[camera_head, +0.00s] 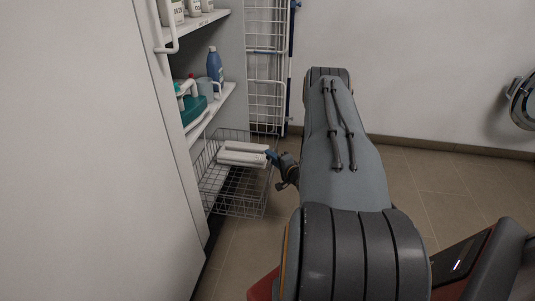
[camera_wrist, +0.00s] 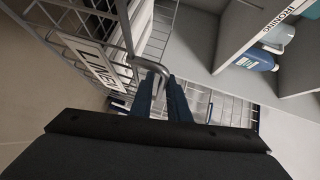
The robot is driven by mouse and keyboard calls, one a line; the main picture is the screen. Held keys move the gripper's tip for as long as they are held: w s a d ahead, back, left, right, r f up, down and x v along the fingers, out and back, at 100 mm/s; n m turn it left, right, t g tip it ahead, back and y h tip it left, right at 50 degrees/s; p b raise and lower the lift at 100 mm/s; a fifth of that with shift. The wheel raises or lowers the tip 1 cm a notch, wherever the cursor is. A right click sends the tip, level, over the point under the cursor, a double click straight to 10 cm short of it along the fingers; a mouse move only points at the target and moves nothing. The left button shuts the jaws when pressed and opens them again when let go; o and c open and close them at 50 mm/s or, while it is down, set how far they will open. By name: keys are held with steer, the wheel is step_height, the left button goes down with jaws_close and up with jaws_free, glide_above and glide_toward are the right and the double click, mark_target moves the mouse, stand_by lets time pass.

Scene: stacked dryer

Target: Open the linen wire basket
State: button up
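The linen wire basket (camera_head: 238,207) is low in the cabinet at left and stands out past its front, holding folded white linen (camera_head: 242,154). In the wrist view, its wire side (camera_wrist: 60,22) and a white label reading LINEN (camera_wrist: 98,65) show at upper left. My gripper (camera_head: 271,155) is at the basket's front upper edge. In the wrist view, my dark blue fingers (camera_wrist: 162,88) are close together around a grey metal handle (camera_wrist: 150,64) on the basket's front. The fingertips' exact contact is partly hidden.
Above the basket, shelves (camera_head: 212,116) hold a blue bottle (camera_head: 215,70) and a teal container (camera_head: 192,106). A tall white door (camera_head: 95,150) stands at left. A white wire rack (camera_head: 265,60) is behind. Tiled floor (camera_head: 440,190) is clear at right.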

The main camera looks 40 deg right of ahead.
steer(key=shift+s+a+r+p, duration=0.15)
steer(key=shift+s+p, duration=0.15)
steer(key=shift+s, duration=0.8)
steer(key=shift+s+a+r+p, duration=0.15)
steer(key=shift+s+p, duration=0.15)
steer(key=shift+s, duration=0.8)
steer(key=shift+d, duration=0.1)
